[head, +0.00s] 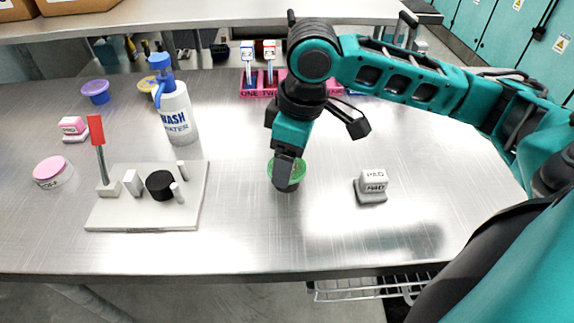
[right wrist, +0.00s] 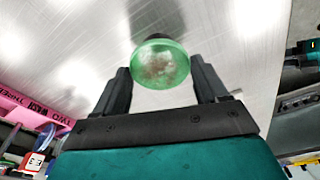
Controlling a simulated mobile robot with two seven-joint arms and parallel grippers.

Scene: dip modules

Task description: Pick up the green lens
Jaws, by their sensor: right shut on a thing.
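The green lens (head: 298,168) is a round, translucent green piece near the middle of the table, partly hidden by my right gripper. It also shows in the right wrist view (right wrist: 160,66), between the two fingers. A small dark round thing shows just below it in the head view. I cannot tell whether the lens touches it or is raised. My right gripper (head: 284,168) points down at the lens and is shut on it, with a finger on each side in the right wrist view (right wrist: 160,85). My left gripper is not in view.
A white board (head: 144,215) with a red-tipped post and small parts lies left. A wash bottle (head: 178,112) stands behind it. A pink rack (head: 259,92) is at the back. A grey block with a white pad (head: 373,182) sits right. The front middle of the table is clear.

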